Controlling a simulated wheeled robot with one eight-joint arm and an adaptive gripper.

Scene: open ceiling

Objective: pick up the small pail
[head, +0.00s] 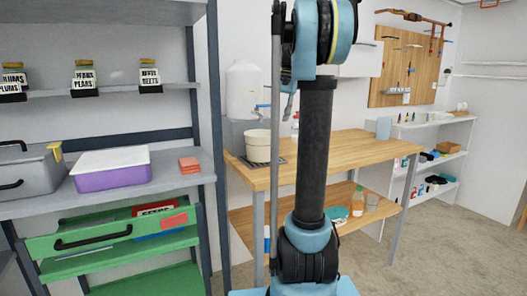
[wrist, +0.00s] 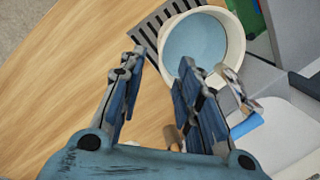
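The small pail (head: 257,146) is cream-white and stands upright at the left end of the wooden table (head: 350,146), on a dark slatted grate (head: 277,161). In the wrist view the pail (wrist: 204,42) shows from above, round, with a pale blue inside. My gripper (wrist: 162,64) is open, with nothing seen between its fingers. Its right finger overlaps the pail's lower rim in the picture; whether they touch I cannot tell. The left finger lies over the grate and table.
Shelving with a purple tub (head: 112,176) stands left. Much of the tabletop is bare.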

